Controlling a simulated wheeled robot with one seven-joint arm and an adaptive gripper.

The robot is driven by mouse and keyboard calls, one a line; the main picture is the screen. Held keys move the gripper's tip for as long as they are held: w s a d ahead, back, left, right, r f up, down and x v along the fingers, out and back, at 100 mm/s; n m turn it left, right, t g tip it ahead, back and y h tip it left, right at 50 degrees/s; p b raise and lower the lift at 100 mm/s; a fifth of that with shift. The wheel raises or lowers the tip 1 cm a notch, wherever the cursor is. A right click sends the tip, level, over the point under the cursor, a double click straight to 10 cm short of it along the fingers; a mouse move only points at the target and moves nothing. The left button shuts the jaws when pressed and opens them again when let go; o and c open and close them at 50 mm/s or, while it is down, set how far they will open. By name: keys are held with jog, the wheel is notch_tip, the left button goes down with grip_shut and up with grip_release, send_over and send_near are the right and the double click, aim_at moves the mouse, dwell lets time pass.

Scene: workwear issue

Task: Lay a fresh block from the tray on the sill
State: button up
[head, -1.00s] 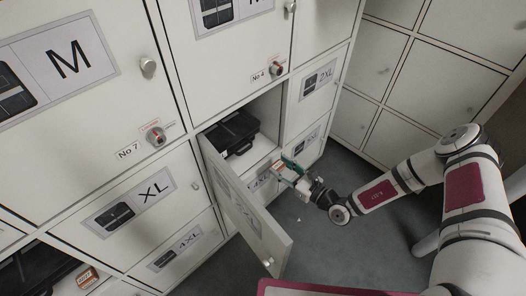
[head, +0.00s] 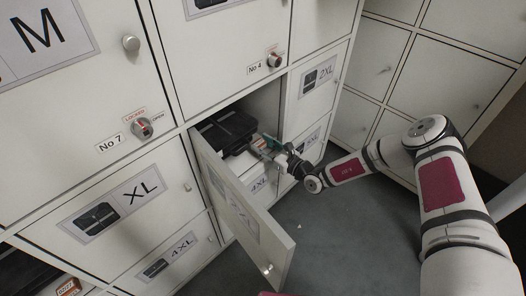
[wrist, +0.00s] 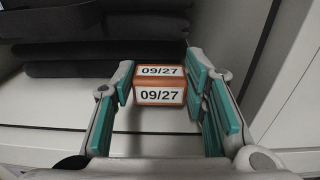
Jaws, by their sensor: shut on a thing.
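An orange block with white labels reading 09/27 (wrist: 161,88) sits between the teal-padded fingers of my gripper (wrist: 168,92). My gripper is shut on it. In the head view, my gripper (head: 264,146) is at the mouth of an open locker, by the compartment's white sill (head: 245,166). A black folded vest or case (head: 225,132) lies inside the locker, and its dark layers (wrist: 95,50) show behind the block in the wrist view. I cannot tell whether the block touches the sill. No tray can be made out clearly.
The open locker door (head: 240,215) swings out to the left of my gripper. A locker at the lower left holds another orange labelled block (head: 68,287). Closed lockers (head: 440,65) stand at the right. Grey floor (head: 330,235) is clear in front.

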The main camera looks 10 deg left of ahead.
jog(key=shift+f, duration=0.8)
jog(key=shift+f+b, duration=0.15)
jog(key=shift+b, duration=0.15)
jog(key=o, duration=0.9)
jog(key=shift+o, duration=0.2)
jog(key=shift+r, duration=0.2)
jog(key=p+v, duration=0.4)
jog(key=v, duration=0.8)
